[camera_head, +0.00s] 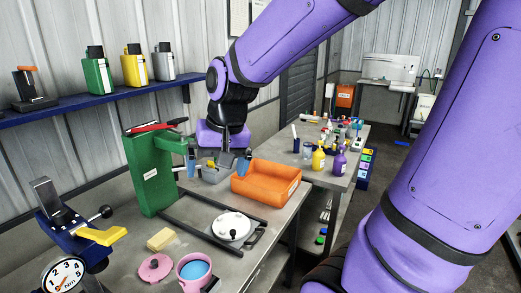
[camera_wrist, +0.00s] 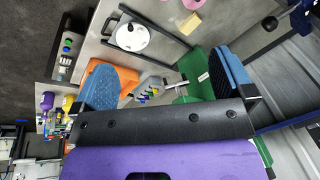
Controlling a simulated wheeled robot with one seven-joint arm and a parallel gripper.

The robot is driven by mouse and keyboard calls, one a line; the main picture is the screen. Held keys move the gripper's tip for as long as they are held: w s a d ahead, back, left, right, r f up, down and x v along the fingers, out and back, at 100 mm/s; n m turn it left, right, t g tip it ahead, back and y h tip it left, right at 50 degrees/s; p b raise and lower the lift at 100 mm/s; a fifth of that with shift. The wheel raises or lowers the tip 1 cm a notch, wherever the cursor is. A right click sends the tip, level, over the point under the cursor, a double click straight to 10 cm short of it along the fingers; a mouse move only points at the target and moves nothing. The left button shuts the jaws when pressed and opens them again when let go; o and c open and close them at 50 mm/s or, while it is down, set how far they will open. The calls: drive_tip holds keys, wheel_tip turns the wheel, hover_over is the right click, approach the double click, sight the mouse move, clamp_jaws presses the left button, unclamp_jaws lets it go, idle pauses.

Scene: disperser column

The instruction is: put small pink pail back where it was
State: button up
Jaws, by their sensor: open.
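The small pink pail (camera_head: 193,274) stands upright at the front edge of the workbench, with a blue surface inside it. A round pink lid (camera_head: 155,267) lies flat just left of it. My gripper (camera_head: 217,166) is open, its blue fingertips apart, well behind the pail, between the green dispenser column and the orange tray. The wrist view shows the open fingers (camera_wrist: 172,80) with nothing held between them. A pink piece (camera_wrist: 192,4) is cut off at that view's top edge; I cannot tell whether it is pail or lid.
A grey bin (camera_head: 214,173) with small coloured items sits below my gripper. The orange tray (camera_head: 266,184), green column (camera_head: 153,172), white-lidded pot (camera_head: 231,227), yellow sponge (camera_head: 161,239) and blue clamp (camera_head: 75,225) crowd the bench. A dark frame lies around the pot.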

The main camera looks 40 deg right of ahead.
drive_tip(key=s+d+r+n+t, duration=0.1)
drive_tip(key=s+r+n, duration=0.1)
drive_tip(key=s, duration=0.3)
drive_tip(key=s+r+n+t+h, duration=0.1)
drive_tip(key=s+r+n, duration=0.1)
drive_tip(key=s+r, duration=0.2)
drive_tip(key=shift+s+d+r+t, duration=0.3)
drive_tip(key=shift+s+d+r, duration=0.1)
drive_tip(key=shift+s, duration=0.7)
